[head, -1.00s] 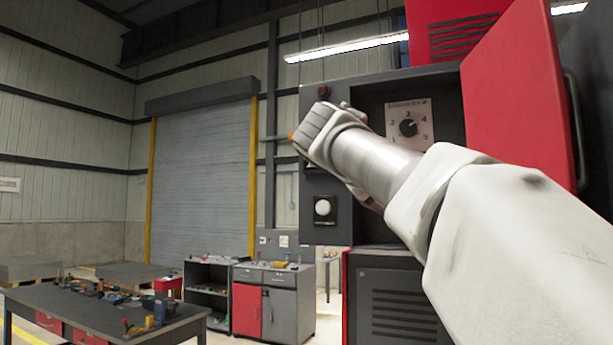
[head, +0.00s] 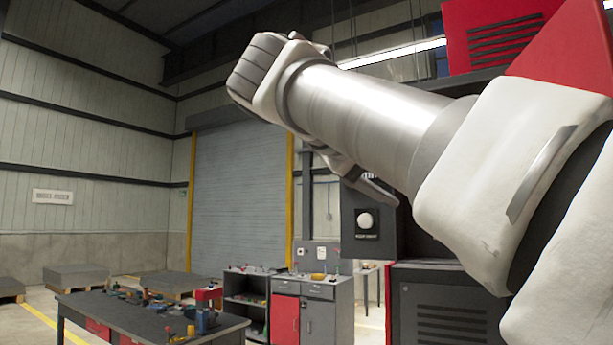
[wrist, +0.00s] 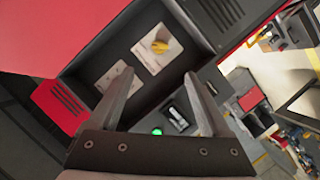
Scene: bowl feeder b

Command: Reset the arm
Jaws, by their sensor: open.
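My gripper (wrist: 158,85) shows in the wrist view, its two fingers spread apart with nothing between them. Beyond the fingers is the open control box with a yellow knob (wrist: 159,47) on a white plate, a second white plate (wrist: 118,82), a dark switch (wrist: 178,117) and a green lit button (wrist: 157,131). The fingers appear apart from these. In the head view my arm is raised across the right half and hides most of the box. A white round button (head: 365,220) shows below the arm. My fingers cannot be made out clearly there.
The box's red door (wrist: 60,30) stands open close by. A red vented housing (head: 495,38) is above and a dark vented cabinet (head: 450,310) below. A worktable (head: 85,305) with tools, a shelf (head: 247,300) and a red-and-grey cabinet (head: 318,305) stand at left, with open floor around.

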